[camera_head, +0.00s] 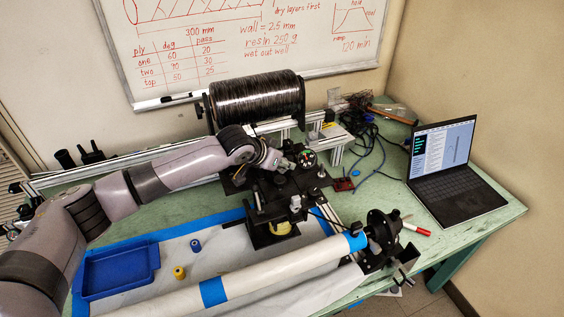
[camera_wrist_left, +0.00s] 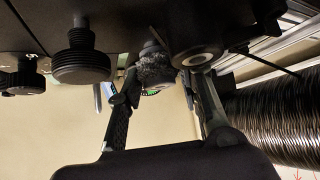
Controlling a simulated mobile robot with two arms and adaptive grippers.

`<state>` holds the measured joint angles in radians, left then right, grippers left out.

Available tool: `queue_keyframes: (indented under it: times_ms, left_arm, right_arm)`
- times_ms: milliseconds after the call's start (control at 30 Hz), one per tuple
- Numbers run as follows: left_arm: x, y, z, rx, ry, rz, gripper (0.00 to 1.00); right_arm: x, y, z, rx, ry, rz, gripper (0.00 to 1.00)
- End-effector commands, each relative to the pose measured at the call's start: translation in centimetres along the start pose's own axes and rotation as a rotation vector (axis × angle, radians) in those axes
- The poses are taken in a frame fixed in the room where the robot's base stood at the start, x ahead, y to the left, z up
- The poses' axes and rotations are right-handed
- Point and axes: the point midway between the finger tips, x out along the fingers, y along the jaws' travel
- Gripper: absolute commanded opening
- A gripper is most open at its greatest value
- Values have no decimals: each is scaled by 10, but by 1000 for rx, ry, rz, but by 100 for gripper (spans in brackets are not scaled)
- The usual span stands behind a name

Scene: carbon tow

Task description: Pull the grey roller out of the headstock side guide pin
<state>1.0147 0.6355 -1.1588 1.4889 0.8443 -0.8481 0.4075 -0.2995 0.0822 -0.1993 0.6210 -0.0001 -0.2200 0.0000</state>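My left gripper (camera_head: 284,163) is at the top of the black carriage (camera_head: 262,205) in the head view. In the left wrist view, its two fingers (camera_wrist_left: 162,82) stand apart on either side of a small grey roller (camera_wrist_left: 154,68), which sits under a dark plate. The left fingertip is close to the roller; I cannot tell if it touches. A dark round part with a pale centre (camera_wrist_left: 200,56) is just right of the roller. The guide pin is not clearly visible. In the head view the gripper area is small, and I cannot make out the grey roller. My right gripper is out of view.
Black knurled knobs (camera_wrist_left: 82,60) hang beside the left finger. A black tow spool (camera_head: 255,98) stands behind the carriage. The white tube (camera_head: 270,276) and dark headstock flange (camera_head: 382,228) lie in front. A blue tray (camera_head: 92,291), blue spool (camera_head: 195,246) and yellow spool (camera_head: 179,272) are front left.

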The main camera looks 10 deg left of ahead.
Motion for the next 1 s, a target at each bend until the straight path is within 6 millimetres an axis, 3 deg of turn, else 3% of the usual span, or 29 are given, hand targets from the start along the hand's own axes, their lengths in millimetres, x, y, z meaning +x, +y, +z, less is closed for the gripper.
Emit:
queue_keyframes:
  times_ms: [233, 700, 1000]
  left_arm:
    - [1, 0, 0, 0, 1, 0, 32]
    - [0, 0, 0, 0, 1, 0, 2]
    - [-2, 0, -3, 0, 3, 0, 2]
  right_arm:
    - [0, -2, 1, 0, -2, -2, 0]
    - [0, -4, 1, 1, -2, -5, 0]
    - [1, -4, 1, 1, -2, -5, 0]
